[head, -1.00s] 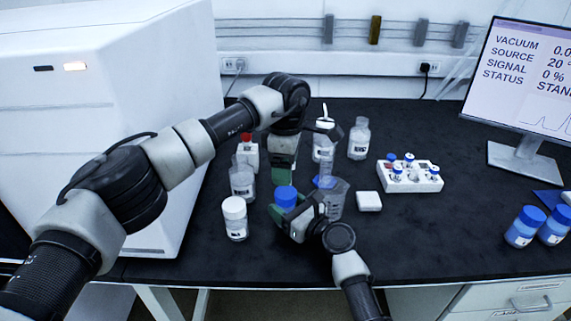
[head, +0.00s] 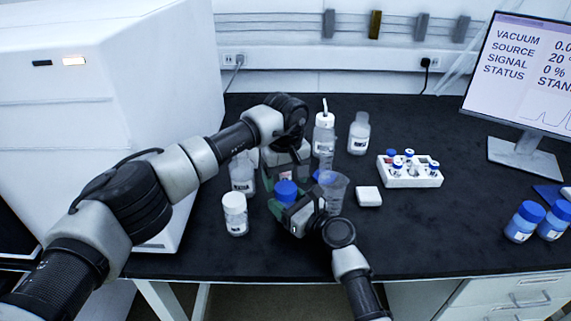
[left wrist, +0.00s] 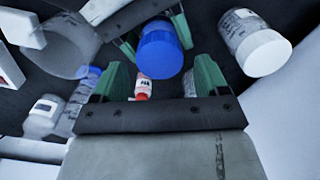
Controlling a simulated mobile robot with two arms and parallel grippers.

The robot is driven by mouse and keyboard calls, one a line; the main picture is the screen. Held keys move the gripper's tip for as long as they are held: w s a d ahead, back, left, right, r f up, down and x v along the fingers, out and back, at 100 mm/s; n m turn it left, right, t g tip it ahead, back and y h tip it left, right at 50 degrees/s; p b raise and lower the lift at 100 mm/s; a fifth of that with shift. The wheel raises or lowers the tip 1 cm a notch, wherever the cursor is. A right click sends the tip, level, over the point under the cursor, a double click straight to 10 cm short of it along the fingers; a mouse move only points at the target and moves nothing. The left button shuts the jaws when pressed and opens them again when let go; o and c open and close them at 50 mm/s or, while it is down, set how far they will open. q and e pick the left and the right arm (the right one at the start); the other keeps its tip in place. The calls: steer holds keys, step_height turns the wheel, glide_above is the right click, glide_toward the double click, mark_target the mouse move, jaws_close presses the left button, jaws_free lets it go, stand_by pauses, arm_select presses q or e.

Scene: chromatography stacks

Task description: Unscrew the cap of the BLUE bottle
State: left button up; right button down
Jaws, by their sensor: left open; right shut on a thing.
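The blue bottle's blue cap (head: 286,190) stands near the front of the black bench; its body is mostly hidden by my right gripper. My right gripper (head: 285,213) comes from the front and is shut on the bottle below the cap. My left gripper (head: 287,172) is open just behind the cap, partly hidden in the head view. In the left wrist view the blue cap (left wrist: 160,50) lies in line with the gap between my left gripper's green fingers (left wrist: 162,68), toward their tips. I cannot tell whether they touch it.
A white-capped jar (head: 235,214) stands close left, a clear beaker (head: 333,192) close right. Clear bottles (head: 359,134) stand behind. A red-capped bottle (left wrist: 143,90) shows between the fingers. A white vial rack (head: 410,175) and two blue-capped bottles (head: 524,222) are right.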

mark_target(286, 203)
arm_select(q)
steer(key=shift+f, duration=1.45)
steer(key=shift+c, duration=0.3)
steer(key=c, duration=0.9)
steer(key=shift+o, duration=0.2)
steer(key=n, duration=0.5)
steer(key=shift+n, duration=0.3)
steer(key=n, duration=0.4)
steer(key=shift+n, duration=0.4)
steer(key=o, duration=1)
steer(key=shift+r, duration=0.1)
